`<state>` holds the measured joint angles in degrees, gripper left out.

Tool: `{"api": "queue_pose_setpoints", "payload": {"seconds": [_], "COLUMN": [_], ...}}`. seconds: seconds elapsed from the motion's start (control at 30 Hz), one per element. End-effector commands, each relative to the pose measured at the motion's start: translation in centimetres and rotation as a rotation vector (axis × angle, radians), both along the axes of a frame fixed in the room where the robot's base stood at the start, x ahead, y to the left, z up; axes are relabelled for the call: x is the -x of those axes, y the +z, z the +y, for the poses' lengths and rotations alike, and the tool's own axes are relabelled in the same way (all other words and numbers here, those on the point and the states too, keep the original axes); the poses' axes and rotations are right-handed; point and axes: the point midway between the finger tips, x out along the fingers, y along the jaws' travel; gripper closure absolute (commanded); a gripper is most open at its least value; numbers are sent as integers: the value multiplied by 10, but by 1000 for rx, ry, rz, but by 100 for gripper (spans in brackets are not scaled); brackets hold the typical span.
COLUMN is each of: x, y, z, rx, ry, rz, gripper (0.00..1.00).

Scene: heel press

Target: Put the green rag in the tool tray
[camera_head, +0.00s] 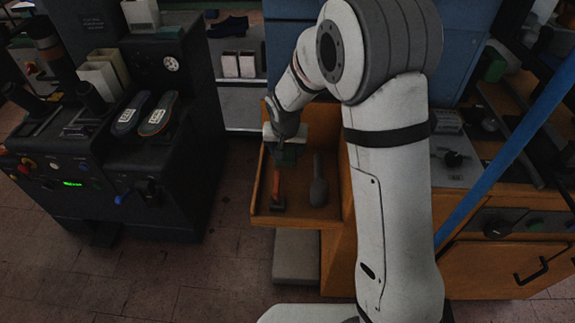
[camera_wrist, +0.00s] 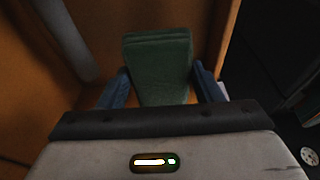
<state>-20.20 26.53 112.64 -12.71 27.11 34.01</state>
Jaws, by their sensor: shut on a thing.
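The green rag (camera_wrist: 158,62) is folded and sits between the two blue fingers of my gripper (camera_wrist: 162,88) in the wrist view. My gripper is shut on it. In the head view my gripper (camera_head: 285,160) is over the orange wooden tool tray (camera_head: 262,216), and a dark green bit of the rag shows below it. I cannot tell whether the rag touches the tray floor. An orange-handled tool (camera_head: 277,187) and a grey tool (camera_head: 318,182) lie in the tray.
A black machine (camera_head: 170,180) with two shoe soles (camera_head: 143,115) on top stands to the left. A shelf with shoes (camera_head: 238,66) is behind. A wooden bench with drawers (camera_head: 510,265) is to the right. Tiled floor is clear at the front left.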

Motion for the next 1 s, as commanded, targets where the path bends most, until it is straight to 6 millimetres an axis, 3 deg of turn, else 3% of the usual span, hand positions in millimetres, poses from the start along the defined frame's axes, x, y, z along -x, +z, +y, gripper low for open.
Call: {"api": "queue_pose_setpoints", "payload": {"seconds": [0.4,0.77,0.8,1.0], "x": [3,3,3,3], "y": [-47,-52,-52,-51], "z": [8,9,9,9], "rx": [0,-1,-1,-1], "ry": [16,18,18,18], "rz": [2,-1,-1,-1], "gripper": [62,62,40,24]}}
